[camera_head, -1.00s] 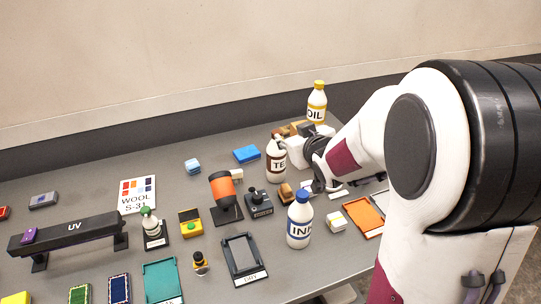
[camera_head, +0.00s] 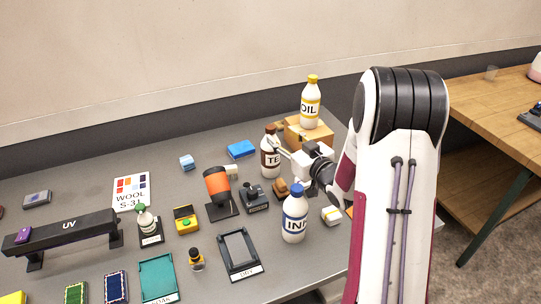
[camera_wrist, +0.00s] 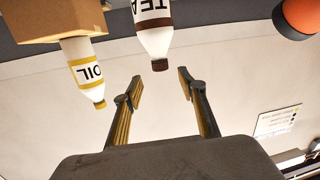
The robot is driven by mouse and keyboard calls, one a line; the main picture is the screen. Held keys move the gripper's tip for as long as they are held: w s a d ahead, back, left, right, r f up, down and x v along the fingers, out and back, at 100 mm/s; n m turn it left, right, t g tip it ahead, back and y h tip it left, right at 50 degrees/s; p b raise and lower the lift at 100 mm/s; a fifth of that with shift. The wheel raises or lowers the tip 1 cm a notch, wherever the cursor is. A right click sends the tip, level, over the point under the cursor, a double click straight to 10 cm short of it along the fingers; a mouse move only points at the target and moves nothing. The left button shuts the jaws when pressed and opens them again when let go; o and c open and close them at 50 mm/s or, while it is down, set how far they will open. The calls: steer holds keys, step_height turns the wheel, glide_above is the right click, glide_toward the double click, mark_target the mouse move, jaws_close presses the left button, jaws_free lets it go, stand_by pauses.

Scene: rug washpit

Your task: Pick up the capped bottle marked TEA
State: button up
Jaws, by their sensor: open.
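The TEA bottle (camera_head: 270,162), white with a brown cap and brown label band, stands upright at the back of the grey table. In the head view my gripper hides the label's last letter. My gripper (camera_head: 282,148) is just right of the bottle, fingers pointing left toward its upper part. In the wrist view, which is upside down, my gripper (camera_wrist: 160,80) is open and empty. The TEA bottle (camera_wrist: 153,32) shows beyond the fingertips, its brown cap lined up with the gap between them. I see no contact there.
The yellow-capped OIL bottle (camera_head: 310,108) stands on a cardboard box (camera_head: 322,134) behind my gripper. The blue-capped INK bottle (camera_head: 294,222) stands in front. An orange-and-black device (camera_head: 218,190) and a dark stamp-like block (camera_head: 255,199) are left of and before the TEA bottle.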

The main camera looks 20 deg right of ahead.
mark_target(273, 133)
steer(key=shift+s+d+f+t+y, duration=0.1)
steer(key=shift+s+f+t+y, duration=0.1)
steer(key=shift+f+t+y, duration=0.55)
steer(key=shift+f+g+h, duration=0.25)
steer(key=shift+w+a, duration=0.25)
steer(key=shift+w, duration=1.05)
steer(key=shift+w, duration=0.1)
steer(key=shift+w+a+r, duration=0.1)
steer(key=shift+w+a, duration=0.1)
steer(key=shift+w, duration=1.05)
steer(key=shift+w+a, duration=0.2)
steer(key=shift+w, duration=1)
steer(key=shift+c, duration=0.4)
steer(key=shift+r, duration=0.1)
jaws_close()
